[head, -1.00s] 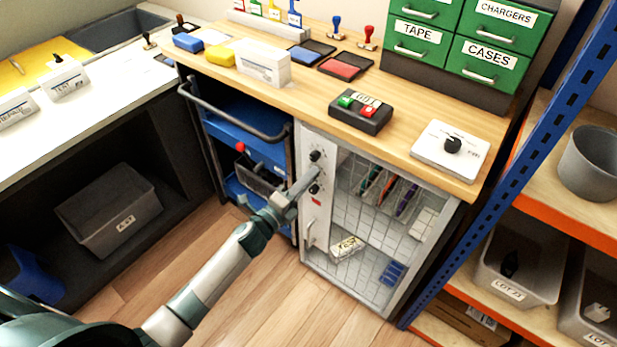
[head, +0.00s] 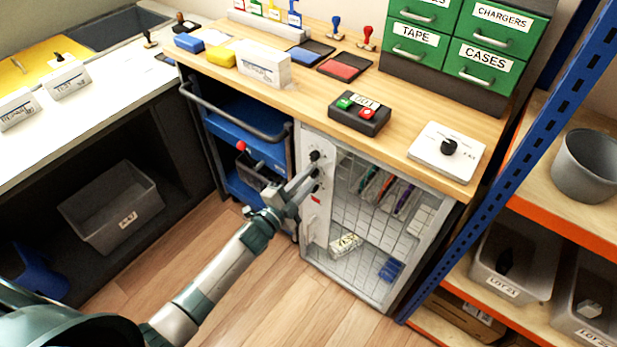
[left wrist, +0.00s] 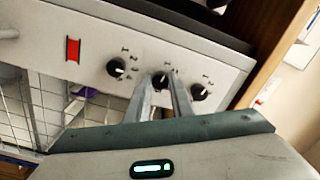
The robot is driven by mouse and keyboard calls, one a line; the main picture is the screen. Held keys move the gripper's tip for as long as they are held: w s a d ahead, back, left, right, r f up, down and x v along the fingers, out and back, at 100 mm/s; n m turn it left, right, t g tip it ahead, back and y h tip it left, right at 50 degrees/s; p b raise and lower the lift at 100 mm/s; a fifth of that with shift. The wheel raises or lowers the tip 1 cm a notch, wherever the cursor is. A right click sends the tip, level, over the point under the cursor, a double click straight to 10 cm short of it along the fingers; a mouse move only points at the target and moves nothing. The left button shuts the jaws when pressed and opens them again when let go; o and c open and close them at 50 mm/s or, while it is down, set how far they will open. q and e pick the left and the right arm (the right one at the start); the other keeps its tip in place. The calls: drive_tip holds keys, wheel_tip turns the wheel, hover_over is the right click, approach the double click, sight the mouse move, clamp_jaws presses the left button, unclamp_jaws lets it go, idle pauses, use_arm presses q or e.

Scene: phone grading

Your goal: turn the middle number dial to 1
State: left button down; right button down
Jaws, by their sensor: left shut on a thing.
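The middle number dial (left wrist: 161,78) is a small black knob on the light grey panel (left wrist: 90,40) of the cage cabinet, between two other black dials (left wrist: 117,67) (left wrist: 200,92). In the left wrist view my left gripper (left wrist: 161,86) has its two fingers on either side of the middle dial, shut on it. In the head view my left gripper (head: 314,172) reaches the panel from the lower left and hides most of that dial. Small marks surround the dials; I cannot read which number the middle one points to. My right gripper is not in view.
A red rectangle (left wrist: 73,49) is on the panel. The wire-mesh door (head: 360,220) is beside the panel, with items behind it. A blue cart (head: 245,120) stands to the left. The wooden counter (head: 310,95) is above, and a blue shelf post (head: 490,165) is at right.

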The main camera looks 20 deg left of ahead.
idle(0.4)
use_arm(q)
drive_tip(key=c, duration=1.6)
unclamp_jaws()
drive_tip(key=shift+o, duration=0.2)
drive_tip(key=shift+s+a, duration=0.1)
